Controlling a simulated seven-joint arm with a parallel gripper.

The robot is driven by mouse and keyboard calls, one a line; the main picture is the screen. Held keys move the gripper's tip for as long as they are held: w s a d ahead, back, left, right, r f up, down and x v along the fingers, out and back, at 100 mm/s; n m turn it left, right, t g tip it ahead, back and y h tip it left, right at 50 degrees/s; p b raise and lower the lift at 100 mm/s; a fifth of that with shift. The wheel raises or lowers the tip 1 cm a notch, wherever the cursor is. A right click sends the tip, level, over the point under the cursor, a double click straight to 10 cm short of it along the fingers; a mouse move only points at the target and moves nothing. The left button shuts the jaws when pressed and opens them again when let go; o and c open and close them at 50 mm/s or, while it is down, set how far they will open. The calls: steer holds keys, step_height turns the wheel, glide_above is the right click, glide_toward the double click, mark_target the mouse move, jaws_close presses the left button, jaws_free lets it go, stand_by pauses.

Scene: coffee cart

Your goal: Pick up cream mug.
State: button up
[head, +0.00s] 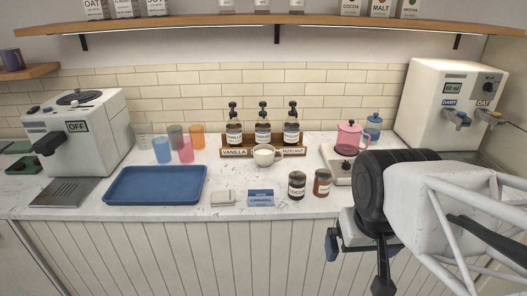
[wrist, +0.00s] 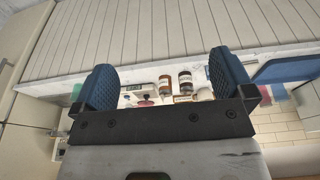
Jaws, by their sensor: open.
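The cream mug (head: 264,156) stands upright on the white counter in the middle of the head view, just in front of the syrup rack (head: 290,152). My gripper (head: 357,266) is at the lower right of the head view, in front of the counter's front edge and well apart from the mug. In the wrist view my gripper (wrist: 166,80) shows two blue pads spread wide with nothing held between them.
A scale (head: 337,170) and pink canister (head: 349,136) stand right.

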steer(key=w+a+n+h, duration=0.2)
steer(key=w+n+h, duration=0.8)
steer(key=w, duration=2.1)
steer(key=n+t, duration=0.7)
steer(key=n, duration=1)
glide_toward(271, 149)
steer(key=shift+s+a+r+y, duration=0.3)
steer(key=shift+s+a+r, duration=0.6)
steer(key=shift+a, duration=0.15)
steer(key=shift+f, duration=0.1)
steer(key=shift+x, duration=1.3)
steer(key=shift+d, duration=0.1)
steer(key=shift+x, duration=2.5)
